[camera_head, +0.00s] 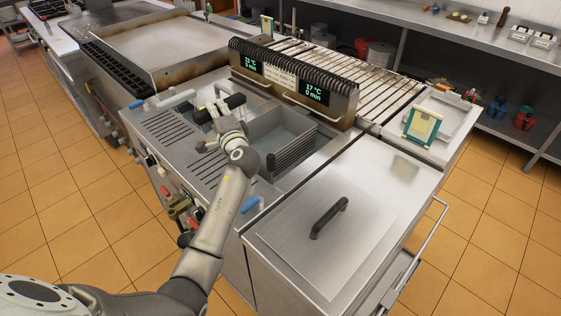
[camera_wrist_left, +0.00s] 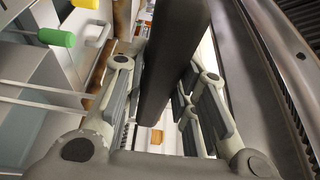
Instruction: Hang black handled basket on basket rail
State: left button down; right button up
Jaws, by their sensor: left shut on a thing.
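My left gripper (camera_head: 222,112) is over the fryer section in the head view, shut on a black handle (camera_head: 234,101). In the left wrist view the dark handle (camera_wrist_left: 175,60) runs lengthwise between the two fingers of the left gripper (camera_wrist_left: 160,95). The basket body is not clear in either view; my arm and gripper cover part of that area. A dark ribbed rail-like edge (camera_head: 290,66) tops the steel panel with two green displays, behind the gripper. I cannot tell whether this is the basket rail. My right gripper is out of view.
An open basin (camera_head: 290,137) lies right of my gripper, with a slotted drain plate (camera_head: 173,134) to its left. A steel lid with a black handle (camera_head: 330,218) is at the front right. A slatted grill (camera_head: 350,75) lies behind the panel.

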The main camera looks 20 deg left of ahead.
aim_at(227, 103)
pick_arm(q)
jog(key=shift+r+p, duration=1.25)
jog(key=shift+r, duration=0.6)
jog(key=shift+w, duration=0.1)
jog(key=shift+w+d+f+b, duration=0.1)
jog(key=shift+w+b, duration=0.05)
jog(key=shift+b, duration=0.15)
jog(key=shift+w+d+b, duration=0.3)
jog(key=shift+w+b, duration=0.25)
jog(key=shift+w, duration=0.2)
jog(key=shift+w+d+b, duration=0.3)
jog(key=shift+w+b, duration=0.2)
jog(key=shift+w, duration=0.25)
jog(key=shift+f, duration=0.1)
